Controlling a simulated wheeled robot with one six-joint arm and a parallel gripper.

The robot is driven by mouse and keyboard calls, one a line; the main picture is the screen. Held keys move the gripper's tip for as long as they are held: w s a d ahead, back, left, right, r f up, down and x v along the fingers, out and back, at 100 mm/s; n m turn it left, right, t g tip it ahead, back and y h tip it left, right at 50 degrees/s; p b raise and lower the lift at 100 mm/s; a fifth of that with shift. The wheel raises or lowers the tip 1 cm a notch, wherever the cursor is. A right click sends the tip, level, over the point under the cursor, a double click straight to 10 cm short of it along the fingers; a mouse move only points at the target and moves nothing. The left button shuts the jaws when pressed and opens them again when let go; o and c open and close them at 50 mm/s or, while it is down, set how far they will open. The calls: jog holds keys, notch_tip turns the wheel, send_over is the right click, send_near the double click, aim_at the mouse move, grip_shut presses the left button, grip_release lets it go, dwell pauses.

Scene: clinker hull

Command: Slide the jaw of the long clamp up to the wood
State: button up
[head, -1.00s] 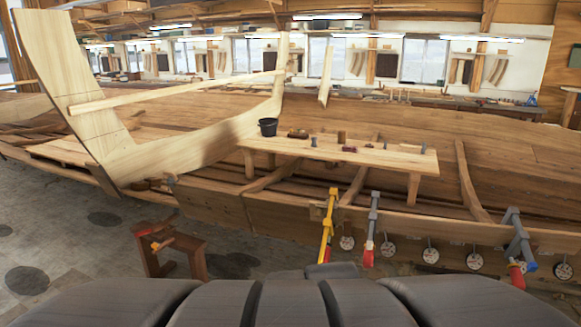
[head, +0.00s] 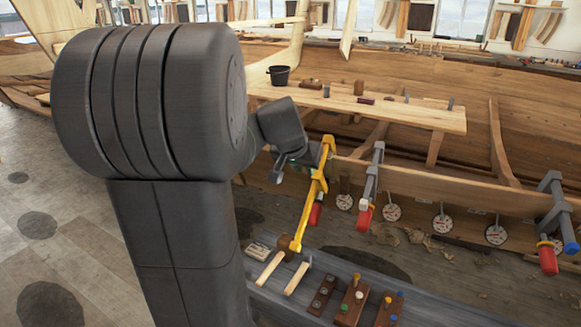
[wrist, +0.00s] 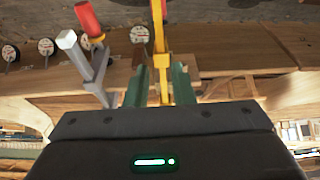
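The yellow clamp (head: 309,200) looks the longest of the clamps. It hangs tilted at the edge of the hull plank (head: 400,181), its bar running down towards the bench. A red handle (head: 316,213) shows beside the bar; whether the jaw touches the wood I cannot tell. My gripper (head: 322,155) is at the upper part of this clamp and partly hides it. In the wrist view, its two green fingers (wrist: 159,86) stand apart on either side of the yellow bar (wrist: 160,62), with gaps visible. I cannot tell how deep the bar sits between them.
A grey clamp (head: 371,185) hangs just right of the yellow one, and another (head: 552,220) farther right. Round dial-like discs (head: 441,223) hang along the plank. A grey bench (head: 430,313) with mallets and tool blocks stands below. A plank table (head: 420,112) with a black bucket lies behind.

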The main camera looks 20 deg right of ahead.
aim_at(315, 178)
jog(key=b+x, duration=0.4)
jog(key=x, duration=0.7)
jog(key=shift+s+f+b, duration=0.1)
jog(key=shift+b, duration=0.2)
jog(key=shift+b+x, duration=0.45)
jog(key=shift+x, duration=0.55)
jog(key=shift+c, duration=0.4)
jog(key=shift+w+d+r+p, duration=0.4)
jog(key=shift+w+d+p, duration=0.2)
jog(key=shift+w, duration=0.05)
jog(key=shift+w+d+r+p, duration=0.65)
jog(key=shift+r+p, duration=0.25)
dwell(0.4)
jog(key=shift+f, duration=0.15)
jog(key=shift+s+a+f+b, duration=0.15)
jog(key=shift+f+b, duration=0.05)
jog(key=shift+b, duration=0.25)
jog(key=shift+s+a, duration=0.2)
jog(key=shift+a, duration=0.05)
